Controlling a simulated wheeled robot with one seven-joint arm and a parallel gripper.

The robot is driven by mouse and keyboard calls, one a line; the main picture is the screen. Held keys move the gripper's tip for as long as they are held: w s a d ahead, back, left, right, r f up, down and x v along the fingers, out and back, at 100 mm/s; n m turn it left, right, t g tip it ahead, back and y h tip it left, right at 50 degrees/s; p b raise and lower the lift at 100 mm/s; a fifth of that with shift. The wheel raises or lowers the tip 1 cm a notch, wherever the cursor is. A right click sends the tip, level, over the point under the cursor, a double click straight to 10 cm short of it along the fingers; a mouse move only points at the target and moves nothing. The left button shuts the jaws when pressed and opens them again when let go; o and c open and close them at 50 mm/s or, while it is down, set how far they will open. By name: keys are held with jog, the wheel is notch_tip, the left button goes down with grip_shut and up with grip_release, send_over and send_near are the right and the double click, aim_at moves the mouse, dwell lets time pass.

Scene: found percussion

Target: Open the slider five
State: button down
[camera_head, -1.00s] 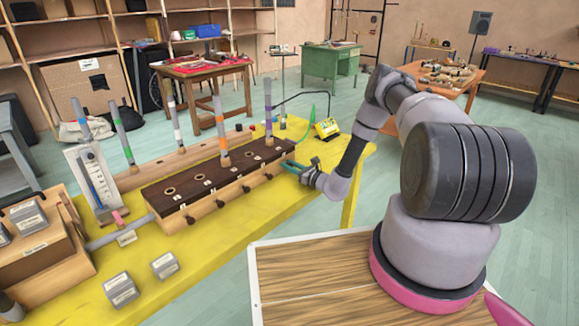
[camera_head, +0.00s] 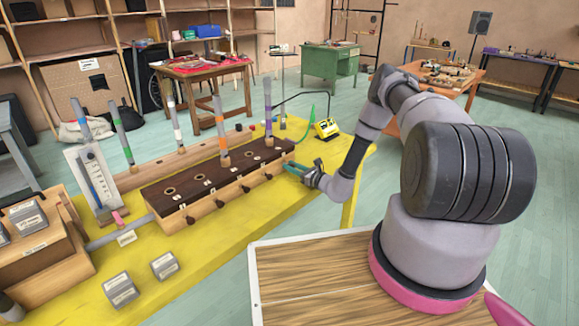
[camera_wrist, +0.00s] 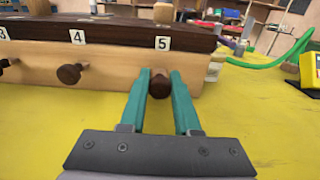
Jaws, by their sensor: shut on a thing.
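The long wooden box (camera_head: 215,199) with a dark brown top lies on the yellow table. Its front carries a row of dark round slider knobs. In the wrist view the number tags 3, 4 and 5 show on the top edge. The slider five knob (camera_wrist: 159,85) is below tag 5 at the right end, and the slider four knob (camera_wrist: 69,73) is to its left. My gripper (camera_wrist: 160,77) has its teal fingers on either side of the five knob and is shut on it. In the head view my gripper (camera_head: 293,167) is at the box's right end, hiding that knob.
Upright pipes with coloured bands, such as the orange-banded one (camera_head: 221,132), stand in and behind the box. Grey weights (camera_head: 121,289) lie at the front left. A yellow device (camera_head: 326,128) with a green hose is behind my gripper.

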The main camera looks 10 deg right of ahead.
jog(key=shift+v, duration=0.85)
jog(key=c, duration=0.6)
grip_release()
jog(key=v, duration=1)
jog(key=shift+s+d, duration=0.2)
jog(key=shift+s, duration=0.1)
